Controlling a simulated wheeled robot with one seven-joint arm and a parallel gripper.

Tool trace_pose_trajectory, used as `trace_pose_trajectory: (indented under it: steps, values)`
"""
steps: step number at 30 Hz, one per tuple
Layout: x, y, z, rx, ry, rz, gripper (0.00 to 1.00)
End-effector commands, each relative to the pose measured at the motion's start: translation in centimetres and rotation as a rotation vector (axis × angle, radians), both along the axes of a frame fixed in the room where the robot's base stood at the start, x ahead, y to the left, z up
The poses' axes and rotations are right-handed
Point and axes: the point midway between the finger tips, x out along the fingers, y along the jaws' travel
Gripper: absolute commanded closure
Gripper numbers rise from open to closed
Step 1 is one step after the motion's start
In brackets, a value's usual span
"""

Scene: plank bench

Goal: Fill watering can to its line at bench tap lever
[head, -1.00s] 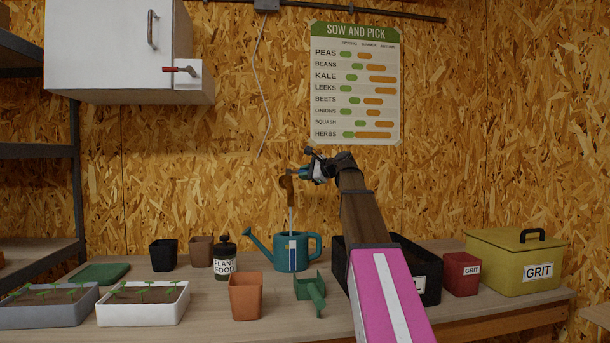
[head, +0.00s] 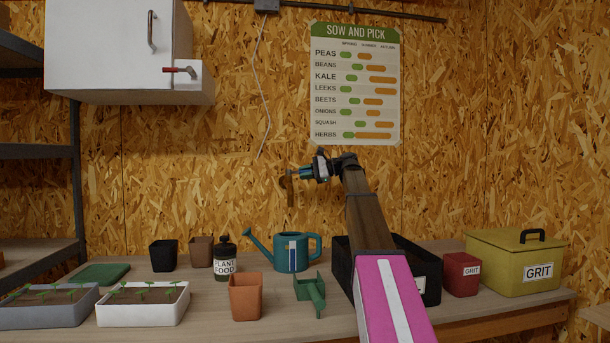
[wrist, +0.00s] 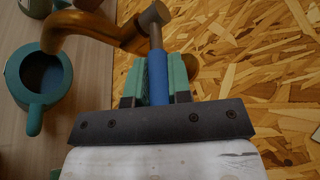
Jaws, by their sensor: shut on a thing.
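My gripper (head: 306,172) is shut on the tap's lever, up against the back wall. In the wrist view its teal fingers sit either side of the lever's blue handle (wrist: 158,78). The brass tap (head: 289,186) curves out and down; its spout (wrist: 85,22) points toward the can. No water stream shows below it. The teal watering can (head: 280,257) stands upright on the bench under the tap, spout to the left. A pale strip with a blue column runs up its side; the mark is too small to read. The can's dark opening (wrist: 42,75) shows in the wrist view.
A green bracket-like piece (head: 311,292), a terracotta pot (head: 245,297) and a plant food bottle (head: 224,260) stand near the can. A black crate (head: 431,277) is behind my arm.

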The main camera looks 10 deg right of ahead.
Motion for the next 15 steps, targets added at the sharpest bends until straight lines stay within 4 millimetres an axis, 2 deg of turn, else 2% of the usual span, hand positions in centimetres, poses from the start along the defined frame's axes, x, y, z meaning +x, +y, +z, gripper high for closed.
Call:
trace_pose_trajectory:
  steps: [2, 3, 5, 6, 15]
  values:
    - [-0.04, 0.01, -0.01, 0.0, -0.001, 0.002, 1.0]
    - [-0.04, 0.02, -0.01, 0.0, -0.001, 0.002, 0.78]
    - [-0.04, 0.02, -0.01, 0.001, -0.001, 0.002, 0.58]
    - [-0.04, 0.02, -0.01, 0.001, -0.001, 0.002, 0.56]
    - [-0.07, -0.18, 0.04, 0.001, 0.0, -0.001, 0.56]
